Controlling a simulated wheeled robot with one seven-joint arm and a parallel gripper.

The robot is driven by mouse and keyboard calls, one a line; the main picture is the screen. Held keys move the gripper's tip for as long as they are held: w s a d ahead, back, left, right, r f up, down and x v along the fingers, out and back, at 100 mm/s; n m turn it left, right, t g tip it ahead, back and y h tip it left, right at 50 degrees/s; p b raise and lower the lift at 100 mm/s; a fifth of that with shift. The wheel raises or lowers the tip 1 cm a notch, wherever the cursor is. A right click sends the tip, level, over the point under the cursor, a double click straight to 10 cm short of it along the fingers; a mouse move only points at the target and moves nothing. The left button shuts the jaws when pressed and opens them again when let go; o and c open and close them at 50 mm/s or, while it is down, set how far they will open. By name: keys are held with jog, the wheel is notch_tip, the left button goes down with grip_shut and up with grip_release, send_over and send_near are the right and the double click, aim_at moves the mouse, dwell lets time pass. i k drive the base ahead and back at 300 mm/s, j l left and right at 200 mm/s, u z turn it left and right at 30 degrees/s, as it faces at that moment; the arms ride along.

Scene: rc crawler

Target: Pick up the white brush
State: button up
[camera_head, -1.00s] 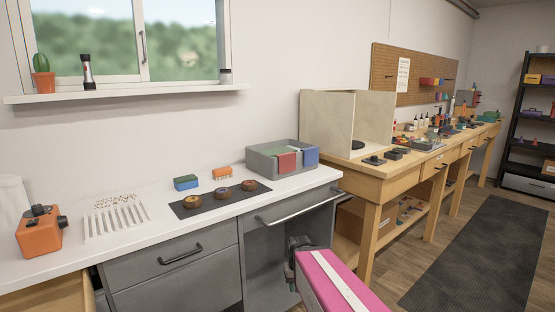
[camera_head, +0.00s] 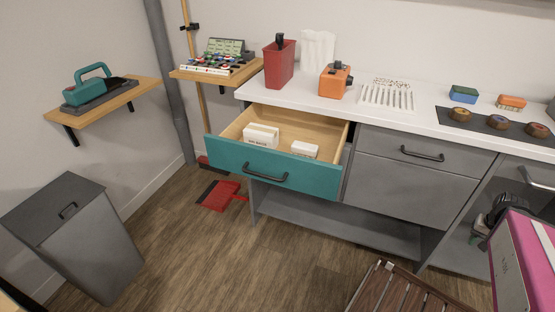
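I cannot make out a clear white brush in the head view. A white rack (camera_head: 387,95) with several thin pale sticks lies on the white counter; I cannot tell whether any is a brush. A small orange block-like brush or sponge (camera_head: 512,102) sits farther right. The teal-fronted drawer (camera_head: 270,172) is open and holds white boxes (camera_head: 262,135).
A grey bin (camera_head: 75,235) stands at left. A red dustpan (camera_head: 218,196) lies on the floor. A red container (camera_head: 279,66) and orange device (camera_head: 335,81) stand on the counter. A slatted wooden piece (camera_head: 405,292) is low in front. Floor left of it is clear.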

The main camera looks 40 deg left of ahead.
aim_at(297, 148)
jog(key=u, duration=1.6)
